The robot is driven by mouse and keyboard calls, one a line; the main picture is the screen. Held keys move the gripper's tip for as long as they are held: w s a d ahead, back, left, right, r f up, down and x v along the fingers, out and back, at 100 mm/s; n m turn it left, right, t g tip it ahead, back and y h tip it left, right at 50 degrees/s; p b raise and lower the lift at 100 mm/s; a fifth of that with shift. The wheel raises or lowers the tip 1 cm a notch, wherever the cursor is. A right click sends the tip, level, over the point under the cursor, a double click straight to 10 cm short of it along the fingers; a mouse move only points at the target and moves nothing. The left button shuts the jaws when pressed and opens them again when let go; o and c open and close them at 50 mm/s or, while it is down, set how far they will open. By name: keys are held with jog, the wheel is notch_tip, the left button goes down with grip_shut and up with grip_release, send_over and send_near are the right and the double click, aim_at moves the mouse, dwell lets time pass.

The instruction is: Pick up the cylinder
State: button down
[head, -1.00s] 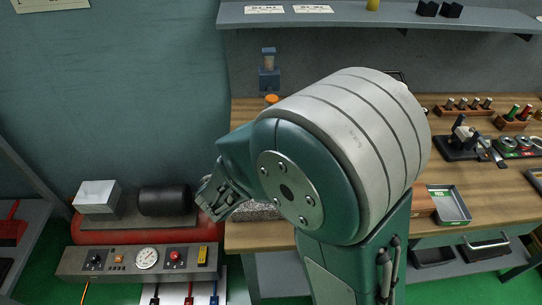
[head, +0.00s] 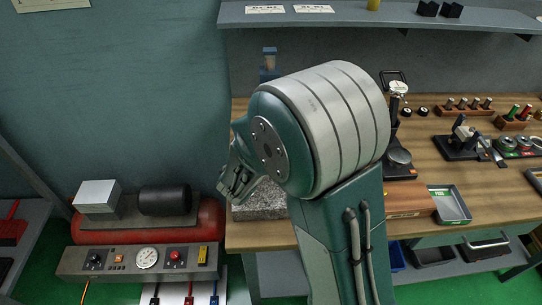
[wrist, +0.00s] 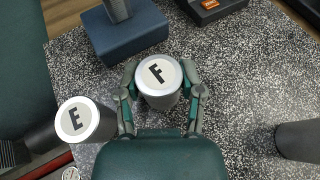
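A silver cylinder with a white top marked F (wrist: 158,74) stands between the two fingers of my gripper (wrist: 160,80) in the wrist view. The fingers straddle it and look open, with narrow gaps at its sides. A second cylinder marked E (wrist: 73,120) is to its left, outside the fingers. In the head view my gripper (head: 237,180) is over the left part of the speckled slab (head: 262,205). My arm hides both cylinders there.
A blue block with a post (wrist: 125,30) stands close behind cylinder F. A dark device with an orange part (wrist: 210,8) is at the back, and a dark round object (wrist: 298,140) is at right. The slab between them is clear. A gauge stand (head: 400,155) stands right of my arm.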

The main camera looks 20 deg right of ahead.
dwell(0.3)
jog(key=shift+r, duration=0.25)
notch_tip(320, 180, up, 3)
jog(key=shift+s+a+r, duration=0.1)
jog(key=shift+s+r, duration=0.05)
jog(key=s+a+r, duration=0.2)
jog(key=s+r, duration=0.7)
jog(key=s, duration=0.4)
jog(key=shift+s+a, duration=0.15)
jog(key=shift+a, duration=0.05)
